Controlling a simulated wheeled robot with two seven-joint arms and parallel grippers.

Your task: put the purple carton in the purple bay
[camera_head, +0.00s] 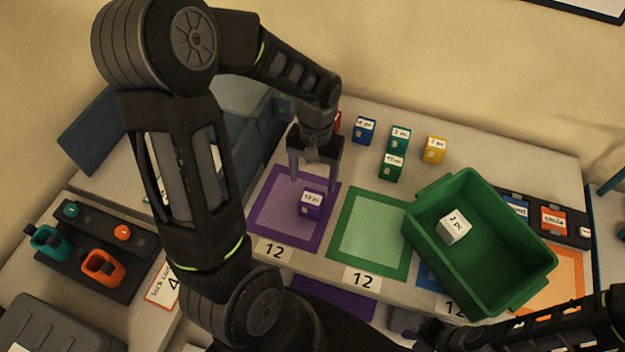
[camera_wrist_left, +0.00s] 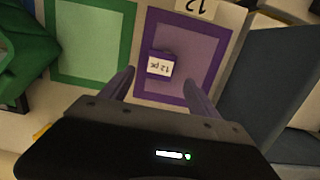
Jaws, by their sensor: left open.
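The purple carton (camera_head: 311,205) with a white label stands inside the purple bay (camera_head: 262,234), a purple-bordered square on the table. In the left wrist view the carton (camera_wrist_left: 160,65) also lies within the purple border (camera_wrist_left: 212,58), towards the side nearer the green bay. My left gripper (camera_head: 306,179) is open and empty, with its fingers above and just behind the carton. In the left wrist view my left gripper's fingers (camera_wrist_left: 158,88) are spread wide, with the carton beyond them. My right gripper cannot be made out; a dark arm shows at the lower right.
A green bay (camera_head: 337,259) lies right of the purple one. A green crate (camera_head: 500,276) holding a white box (camera_head: 454,227) stands over the bays further right. Several small cartons, including a yellow one (camera_head: 434,150) and a blue one (camera_head: 364,130), stand at the back.

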